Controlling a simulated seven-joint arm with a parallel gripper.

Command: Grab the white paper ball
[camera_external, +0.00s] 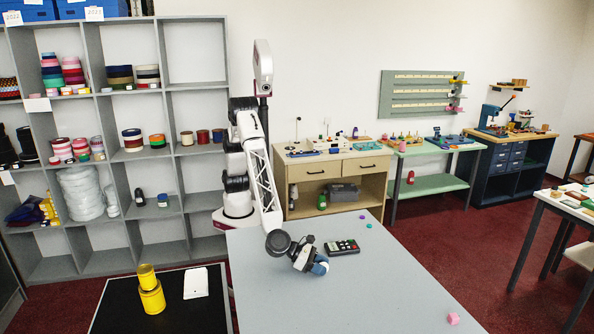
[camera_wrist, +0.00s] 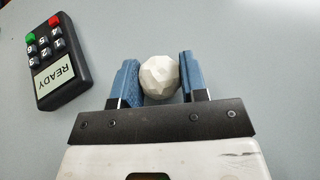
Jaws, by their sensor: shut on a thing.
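The white paper ball (camera_wrist: 160,76) is a faceted off-white ball between the two blue finger pads of my gripper (camera_wrist: 159,80) in the wrist view. The pads are closed on its left and right sides. In the external view, my gripper (camera_external: 318,267) is low over the grey table (camera_external: 380,300), near its far left part. The ball is hidden there behind the fingers. I cannot tell whether the ball touches the table.
A black keypad (camera_external: 342,247) lies just beyond my gripper; it also shows at left in the wrist view (camera_wrist: 55,62). A purple piece (camera_external: 362,217) and a teal piece (camera_external: 368,226) lie farther back. A pink cube (camera_external: 453,318) is front right. The table's middle is clear.

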